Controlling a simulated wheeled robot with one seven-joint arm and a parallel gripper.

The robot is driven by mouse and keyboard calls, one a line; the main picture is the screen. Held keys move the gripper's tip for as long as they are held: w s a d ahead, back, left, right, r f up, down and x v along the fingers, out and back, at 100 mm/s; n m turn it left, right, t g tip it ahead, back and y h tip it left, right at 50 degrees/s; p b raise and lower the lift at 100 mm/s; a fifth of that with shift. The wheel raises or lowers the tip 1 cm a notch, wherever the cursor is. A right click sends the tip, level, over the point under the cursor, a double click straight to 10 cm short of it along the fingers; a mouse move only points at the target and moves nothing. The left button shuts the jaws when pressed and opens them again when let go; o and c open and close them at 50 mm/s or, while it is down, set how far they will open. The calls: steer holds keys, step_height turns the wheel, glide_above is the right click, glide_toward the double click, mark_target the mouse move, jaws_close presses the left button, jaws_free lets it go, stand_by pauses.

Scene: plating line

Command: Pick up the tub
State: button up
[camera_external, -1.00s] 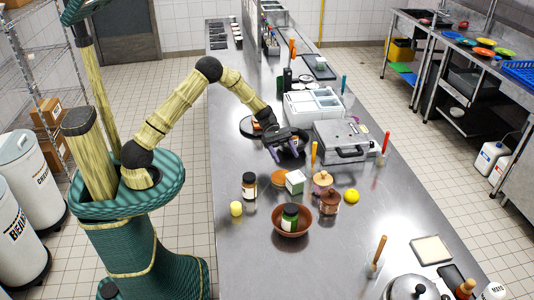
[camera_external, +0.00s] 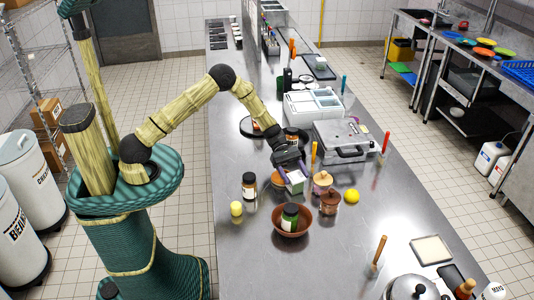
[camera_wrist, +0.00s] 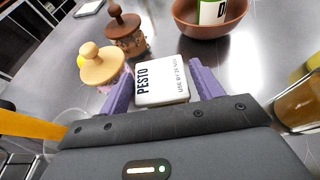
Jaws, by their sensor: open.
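The tub is a white square container (camera_external: 295,182) on the steel counter, with green on its side. In the wrist view its white lid (camera_wrist: 161,82) reads "PESTO" and a use-by line. My gripper (camera_external: 293,181) is over it, pointing down. In the wrist view my gripper (camera_wrist: 160,91) is open, with one purple finger on each side of the tub. I cannot tell whether the fingers touch it. The tub's lower part is mostly hidden.
A wooden-lidded jar (camera_external: 322,182) and a brown-lidded jar (camera_external: 330,202) stand close to the right of the tub. A brown bowl (camera_external: 281,226) holding a green jar (camera_external: 290,217) is in front. A dark-lidded jar (camera_external: 249,185) stands left. An orange round item (camera_external: 278,178) is beside the tub.

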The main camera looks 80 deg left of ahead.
mark_target(295, 175)
steer(key=shift+p+x, duration=0.3)
steer(key=shift+x, duration=1.2)
steer(key=shift+f, duration=0.15)
steer(key=c, duration=0.9)
steer(key=shift+c, duration=0.2)
step_height(295, 175, up, 10)
steer(key=shift+r+b, duration=0.1)
steer(key=shift+b, duration=0.85)
steer(key=shift+a, duration=0.15)
